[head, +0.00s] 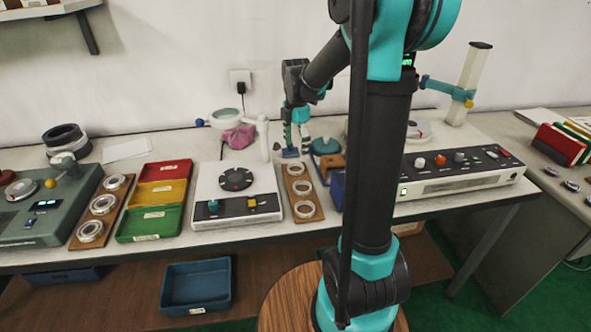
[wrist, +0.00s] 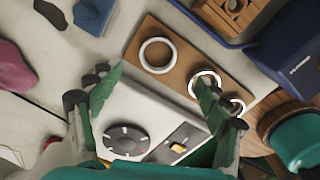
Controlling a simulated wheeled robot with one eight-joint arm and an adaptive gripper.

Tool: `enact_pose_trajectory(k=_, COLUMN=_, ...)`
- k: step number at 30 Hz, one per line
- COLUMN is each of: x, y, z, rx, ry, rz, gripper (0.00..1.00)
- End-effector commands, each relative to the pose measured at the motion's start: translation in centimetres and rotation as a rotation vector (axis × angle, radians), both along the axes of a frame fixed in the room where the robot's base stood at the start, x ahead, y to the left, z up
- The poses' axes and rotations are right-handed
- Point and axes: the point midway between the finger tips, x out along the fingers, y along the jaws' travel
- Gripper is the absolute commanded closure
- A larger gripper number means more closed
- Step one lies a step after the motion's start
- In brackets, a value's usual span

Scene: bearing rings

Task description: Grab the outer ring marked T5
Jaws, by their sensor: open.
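Three pale rings lie in a row on a brown board (head: 313,198), which also shows in the wrist view (wrist: 184,70): a far ring (head: 287,170), a middle ring (head: 294,188) and a near ring (head: 297,210). No T5 mark is legible, so I cannot tell which ring bears it. My gripper (head: 291,152) is open above the far end of this board. In the wrist view my gripper's fingers (wrist: 160,76) are spread, with one large ring (wrist: 143,54) beyond and between them. The right finger partly covers the other two rings.
A white dial device (head: 235,205) stands left of the board. Red, yellow and green bins (head: 150,226) and a second board with several metal rings (head: 103,204) are farther left. A blue bin (head: 337,190) stands close on the right, and a white console (head: 455,185) beyond it.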

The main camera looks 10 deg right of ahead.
Motion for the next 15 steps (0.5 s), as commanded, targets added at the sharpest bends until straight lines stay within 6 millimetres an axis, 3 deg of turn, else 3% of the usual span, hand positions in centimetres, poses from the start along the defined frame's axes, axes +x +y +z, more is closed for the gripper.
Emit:
enact_pose_trajectory(k=3, x=0.0, y=0.0, z=-1.6, rx=0.000, ry=0.000, rz=0.000, gripper=0.23)
enact_pose_trajectory(k=11, x=0.1, y=0.1, z=-3.3, rx=0.000, ry=0.000, rz=0.000, gripper=0.23)
enact_pose_trajectory(k=15, x=0.3, y=0.2, z=-5.5, rx=0.000, ry=0.000, rz=-0.001, gripper=0.23)
